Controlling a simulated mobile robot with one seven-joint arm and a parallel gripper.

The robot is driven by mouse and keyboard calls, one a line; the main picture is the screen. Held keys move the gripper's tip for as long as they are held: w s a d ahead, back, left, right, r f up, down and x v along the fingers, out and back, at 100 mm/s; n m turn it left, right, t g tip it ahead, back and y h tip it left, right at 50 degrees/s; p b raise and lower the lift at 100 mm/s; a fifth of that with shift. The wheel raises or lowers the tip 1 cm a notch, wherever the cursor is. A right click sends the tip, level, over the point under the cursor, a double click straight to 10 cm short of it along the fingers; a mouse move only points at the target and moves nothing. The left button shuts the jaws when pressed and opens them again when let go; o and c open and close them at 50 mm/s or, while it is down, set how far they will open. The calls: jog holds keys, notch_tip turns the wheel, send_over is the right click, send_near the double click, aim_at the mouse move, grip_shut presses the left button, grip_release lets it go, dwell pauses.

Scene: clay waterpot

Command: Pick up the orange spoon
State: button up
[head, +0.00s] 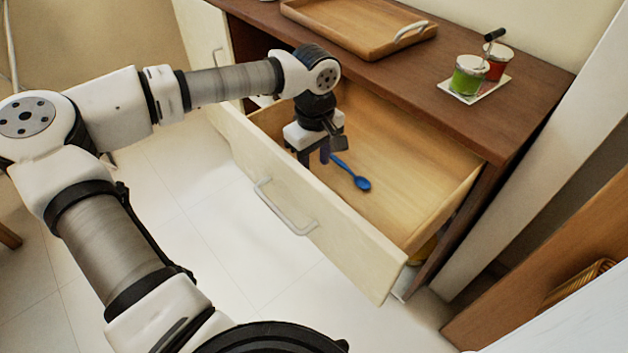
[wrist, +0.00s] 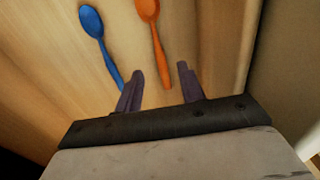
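The orange spoon (wrist: 157,42) lies on the drawer floor in the wrist view, its bowl at the top edge and its handle pointing down between my fingertips. In the head view it is hidden behind my gripper. My gripper (wrist: 160,85) is open over the handle end, with one finger on each side of it. Nothing is held; I cannot tell how far above the floor the fingertips are. In the head view my gripper (head: 314,158) points down into the open drawer.
A blue spoon (head: 354,176) lies close beside, left of the orange one in the wrist view (wrist: 93,26). The open drawer's front panel (head: 330,235) and side walls surround my gripper. A wooden tray (head: 345,28) and two jars (head: 468,77) stand on the cabinet top.

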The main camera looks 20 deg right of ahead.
notch_tip(320, 180, down, 5)
jog(key=shift+r, duration=0.2)
grip_shut()
